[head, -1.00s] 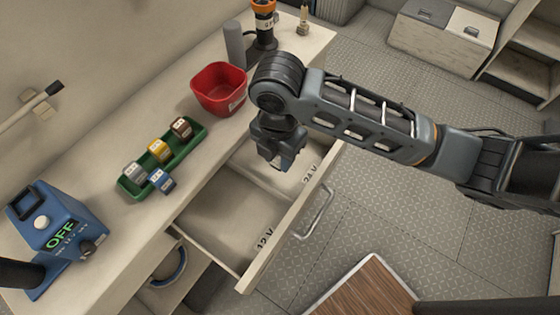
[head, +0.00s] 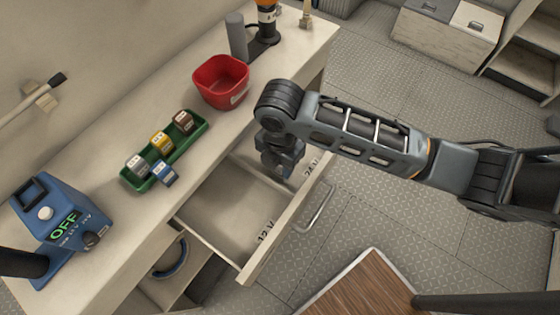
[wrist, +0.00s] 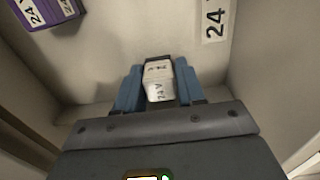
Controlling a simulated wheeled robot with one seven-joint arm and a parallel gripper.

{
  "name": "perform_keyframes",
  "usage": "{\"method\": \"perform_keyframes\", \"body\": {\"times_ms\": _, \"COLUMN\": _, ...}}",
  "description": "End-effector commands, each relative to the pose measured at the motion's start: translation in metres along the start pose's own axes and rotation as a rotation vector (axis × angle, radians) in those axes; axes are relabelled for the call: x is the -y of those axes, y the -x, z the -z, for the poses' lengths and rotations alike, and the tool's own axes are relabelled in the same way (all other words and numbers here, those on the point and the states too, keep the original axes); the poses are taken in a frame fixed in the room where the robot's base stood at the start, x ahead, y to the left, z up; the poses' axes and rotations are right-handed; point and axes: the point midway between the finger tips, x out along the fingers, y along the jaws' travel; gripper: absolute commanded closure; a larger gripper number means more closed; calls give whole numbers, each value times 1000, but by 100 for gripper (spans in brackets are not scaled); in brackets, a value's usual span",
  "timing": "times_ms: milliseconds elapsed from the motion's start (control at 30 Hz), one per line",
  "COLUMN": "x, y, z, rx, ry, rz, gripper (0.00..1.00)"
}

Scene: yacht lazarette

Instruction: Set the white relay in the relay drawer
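The white relay (wrist: 158,80) sits between the two blue fingers of my gripper (wrist: 159,88) in the wrist view. The fingers touch it on both sides, and its marked face shows. In the head view my gripper (head: 284,172) is down inside the far, 24 V compartment of the open relay drawer (head: 266,244), and it hides the relay. The compartment floor is just beyond the relay in the wrist view; I cannot tell whether they touch. A purple relay (wrist: 62,28) marked 24 V lies in the same compartment, at the upper left of the wrist view.
The near, 12 V compartment (head: 232,216) looks empty. On the counter, a green tray (head: 190,150) holds grey, yellow and brown relays, with a blue relay (head: 164,173) at its edge. A red bin (head: 220,84) and a blue tester reading OFF (head: 55,225) stand nearby.

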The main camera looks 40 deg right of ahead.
Motion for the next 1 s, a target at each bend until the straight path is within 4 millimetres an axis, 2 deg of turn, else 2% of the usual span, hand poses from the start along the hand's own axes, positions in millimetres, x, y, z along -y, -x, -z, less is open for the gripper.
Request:
{"method": "perform_keyframes", "body": {"times_ms": 33, "x": 0, "y": 0, "z": 0, "rx": 0, "ry": 0, "rz": 0, "gripper": 56}}
{"method": "perform_keyframes", "body": {"times_ms": 200, "x": 0, "y": 0, "z": 0, "rx": 0, "ry": 0, "rz": 0, "gripper": 41}}
{"method": "perform_keyframes", "body": {"times_ms": 433, "x": 0, "y": 1, "z": 0, "rx": 0, "ry": 0, "rz": 0, "gripper": 41}}
{"method": "perform_keyframes", "body": {"times_ms": 567, "x": 0, "y": 9, "z": 0, "rx": 1, "ry": 0, "rz": -1, "gripper": 41}}
{"method": "perform_keyframes", "body": {"times_ms": 667, "x": -1, "y": 23, "z": 0, "rx": 0, "ry": 3, "rz": -2, "gripper": 41}}
{"method": "perform_keyframes", "body": {"times_ms": 1000, "x": -1, "y": 92, "z": 0, "rx": 1, "ry": 3, "rz": -4, "gripper": 41}}
